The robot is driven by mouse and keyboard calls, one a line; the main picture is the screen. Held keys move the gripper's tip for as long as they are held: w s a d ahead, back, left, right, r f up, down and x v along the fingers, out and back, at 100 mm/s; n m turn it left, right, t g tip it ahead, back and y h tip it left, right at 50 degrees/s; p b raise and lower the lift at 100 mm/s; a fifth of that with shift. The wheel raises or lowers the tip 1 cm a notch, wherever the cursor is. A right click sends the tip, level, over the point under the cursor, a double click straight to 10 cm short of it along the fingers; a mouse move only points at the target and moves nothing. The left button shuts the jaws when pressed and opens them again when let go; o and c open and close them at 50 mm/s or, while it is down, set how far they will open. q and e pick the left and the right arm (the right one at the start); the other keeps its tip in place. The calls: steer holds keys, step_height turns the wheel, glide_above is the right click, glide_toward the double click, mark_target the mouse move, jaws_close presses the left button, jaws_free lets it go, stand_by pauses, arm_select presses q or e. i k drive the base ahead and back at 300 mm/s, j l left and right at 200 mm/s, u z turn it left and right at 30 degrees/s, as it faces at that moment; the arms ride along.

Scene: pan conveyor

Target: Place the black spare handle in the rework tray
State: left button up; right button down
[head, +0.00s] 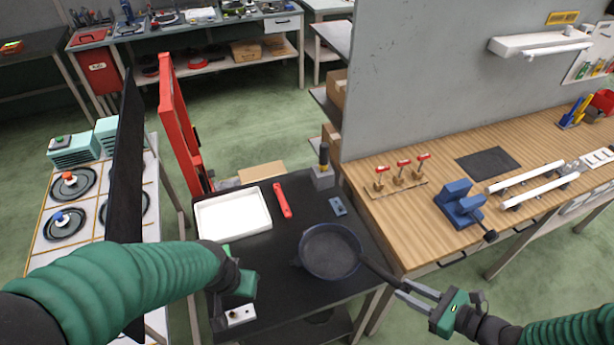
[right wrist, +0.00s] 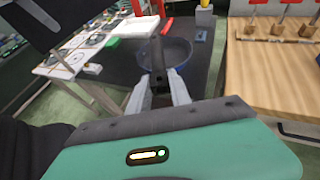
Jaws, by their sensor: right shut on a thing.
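The white tray (head: 234,215), which looks like the rework tray, lies empty on the black table. My right gripper (head: 396,284) is shut on the pan's handle, also seen between the fingers in the right wrist view (right wrist: 158,62). My left gripper (head: 240,283) hangs over the table's front left; its fingers do not show clearly.
A red handle (head: 283,201) lies right of the tray. A small blue-grey part (head: 338,206) lies near the table's right edge. A red frame (head: 178,120) and a dark upright panel (head: 125,160) rise at the left. The wooden bench (head: 420,215) stands close on the right.

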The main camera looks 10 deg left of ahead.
mark_target(225, 228)
steer(key=i+l+u, duration=0.35)
steer(key=l+u, duration=0.35)
steer(key=u, duration=1.95)
steer(key=l, duration=0.1)
